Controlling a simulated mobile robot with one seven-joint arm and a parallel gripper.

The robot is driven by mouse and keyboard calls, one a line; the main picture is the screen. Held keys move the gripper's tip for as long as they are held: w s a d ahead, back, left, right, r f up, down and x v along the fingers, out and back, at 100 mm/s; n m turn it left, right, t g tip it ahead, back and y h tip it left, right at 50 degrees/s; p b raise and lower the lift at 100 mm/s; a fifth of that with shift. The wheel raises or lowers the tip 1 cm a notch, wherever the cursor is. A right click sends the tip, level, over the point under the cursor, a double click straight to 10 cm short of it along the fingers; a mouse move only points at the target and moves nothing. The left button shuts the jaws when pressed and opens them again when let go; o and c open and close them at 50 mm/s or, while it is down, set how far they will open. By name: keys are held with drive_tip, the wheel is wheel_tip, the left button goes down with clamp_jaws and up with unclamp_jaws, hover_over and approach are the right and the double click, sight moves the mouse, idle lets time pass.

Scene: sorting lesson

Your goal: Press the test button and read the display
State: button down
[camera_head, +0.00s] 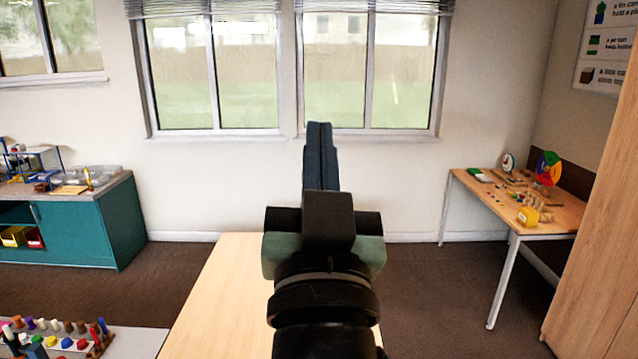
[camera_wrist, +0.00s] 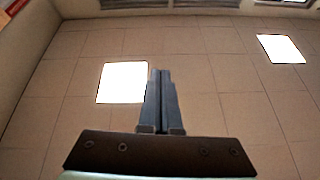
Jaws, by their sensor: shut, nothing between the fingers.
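My gripper (camera_head: 320,128) points up and away in the middle of the head view, above a light wooden table. Its two dark fingers are together with nothing between them. In the wrist view my gripper (camera_wrist: 160,75) is also shut, seen against the tiled ceiling. I cannot make out a test button or a display in either view. My arm hides part of the wooden table (camera_head: 225,290).
A teal cabinet (camera_head: 90,235) with trays and small items stands at the left. A low surface with colored pegs (camera_head: 60,342) is at the bottom left. A desk (camera_head: 550,217) with a colored disc (camera_head: 548,168) stands at the right, beside a wooden panel (camera_head: 600,250).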

drive_tip(key=s+r+n+t, duration=0.1)
drive_tip(key=s+r+t, duration=0.2)
drive_tip(key=s+r, duration=0.7)
drive_tip(key=shift+r+t, duration=0.3)
drive_tip(key=w+f+g, duration=0.3)
drive_tip(key=w+f, duration=0.1)
drive_tip(key=f, duration=0.8)
drive_tip(key=w+d+f+g, duration=0.1)
drive_tip(key=w+f+g, duration=0.35)
drive_tip(key=f, duration=0.75)
drive_tip(key=w+f+g, duration=0.3)
drive_tip(key=w+f, duration=0.1)
drive_tip(key=f, duration=0.7)
drive_tip(key=s+f+g, duration=0.2)
drive_tip(key=s+f, duration=0.2)
drive_tip(key=f, duration=0.7)
drive_tip(key=s+f+g+b, duration=0.1)
drive_tip(key=s+f+g, duration=0.2)
drive_tip(key=f, duration=0.8)
drive_tip(key=s+a+f+g, duration=0.1)
drive_tip(key=s+f+g, duration=0.2)
drive_tip(key=f, duration=0.9)
drive_tip(key=s, duration=0.3)
drive_tip(key=shift+s, duration=0.2)
drive_tip(key=shift+g, duration=0.25)
